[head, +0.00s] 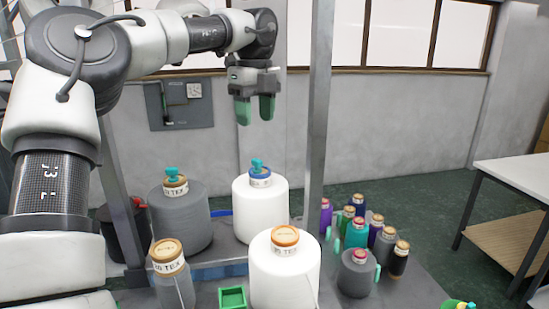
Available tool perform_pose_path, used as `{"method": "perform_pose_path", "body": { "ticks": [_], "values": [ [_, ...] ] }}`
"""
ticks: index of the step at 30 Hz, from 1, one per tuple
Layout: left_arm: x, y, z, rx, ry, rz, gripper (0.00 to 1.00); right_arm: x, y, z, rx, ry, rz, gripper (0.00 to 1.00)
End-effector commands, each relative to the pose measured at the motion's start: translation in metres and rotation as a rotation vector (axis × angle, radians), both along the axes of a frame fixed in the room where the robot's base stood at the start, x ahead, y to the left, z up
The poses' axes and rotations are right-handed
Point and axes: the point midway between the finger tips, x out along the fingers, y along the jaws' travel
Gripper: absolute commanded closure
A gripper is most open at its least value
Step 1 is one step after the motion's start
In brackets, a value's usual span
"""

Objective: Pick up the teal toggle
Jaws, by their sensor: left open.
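Two teal toggles show in the head view. One teal toggle (257,165) stands on the blue-rimmed top of a white spool (262,208) near the middle. The other teal toggle (172,173) stands on the wooden-looking top of a grey spool (180,218) to its left. My left gripper (254,110) has green fingers pointing down. It is open and empty, above the toggles in the picture and apart from them. My right gripper is not in view.
A front white spool (285,275) and a smaller grey one (174,284) have bare orange tops. A green square tray (232,297) sits between them. Several small coloured spools (356,233) cluster right. A grey upright post (319,120) stands right of my gripper.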

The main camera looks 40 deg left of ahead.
Motion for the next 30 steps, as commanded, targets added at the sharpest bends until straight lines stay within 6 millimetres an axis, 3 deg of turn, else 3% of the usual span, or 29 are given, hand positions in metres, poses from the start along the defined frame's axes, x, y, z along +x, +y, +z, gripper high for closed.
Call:
{"method": "perform_pose_path", "body": {
  "ticks": [8,18,23,30],
  "values": [
    [-0.001,0.0,-0.034,-0.004,0.004,-0.001,0.5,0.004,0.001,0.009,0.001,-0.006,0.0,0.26],
    [-0.003,0.001,-0.064,-0.003,0.003,-0.001,0.5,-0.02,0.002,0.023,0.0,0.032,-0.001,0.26],
    [-0.007,0.002,-0.084,-0.003,0.005,-0.001,0.5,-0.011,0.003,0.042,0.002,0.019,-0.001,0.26],
    [-0.006,0.002,-0.107,-0.001,0.0,0.0,0.5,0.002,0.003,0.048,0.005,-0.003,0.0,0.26]
  ]
}}
